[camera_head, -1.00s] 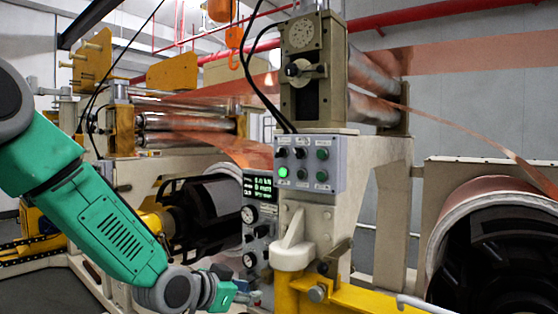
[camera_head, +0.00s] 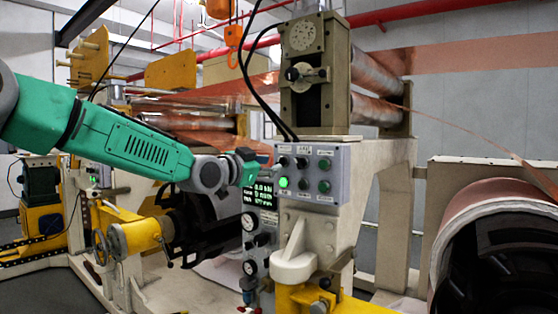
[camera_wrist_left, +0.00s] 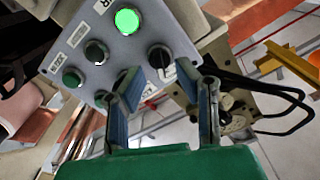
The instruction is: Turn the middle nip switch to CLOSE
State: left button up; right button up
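The grey control panel (camera_head: 313,173) has a top row with two black knobs and a green button, above a lit green lamp (camera_head: 284,182) and two green buttons. The middle knob (camera_head: 302,162) is in the top row; its setting is too small to read. My left gripper (camera_head: 248,168) is just left of the panel. In the left wrist view, my left gripper (camera_wrist_left: 167,85) is open and empty, its fingers apart before the panel. The top-left black knob (camera_wrist_left: 160,56) shows between them; the middle knob seems hidden behind one finger. My right gripper is not in view.
A green-digit display (camera_head: 262,193) and round gauges (camera_head: 249,221) sit left of and below the panel. Black cables (camera_head: 262,85) hang above it. A roller stand (camera_head: 314,70) rises over it. A large foil roll (camera_head: 495,235) is at right.

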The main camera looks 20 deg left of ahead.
aim_at(280, 162)
pick_arm(q)
jog(key=shift+p+x, duration=0.45)
jog(key=shift+x, duration=1.8)
jog(key=shift+s+d, duration=0.1)
grip_shut()
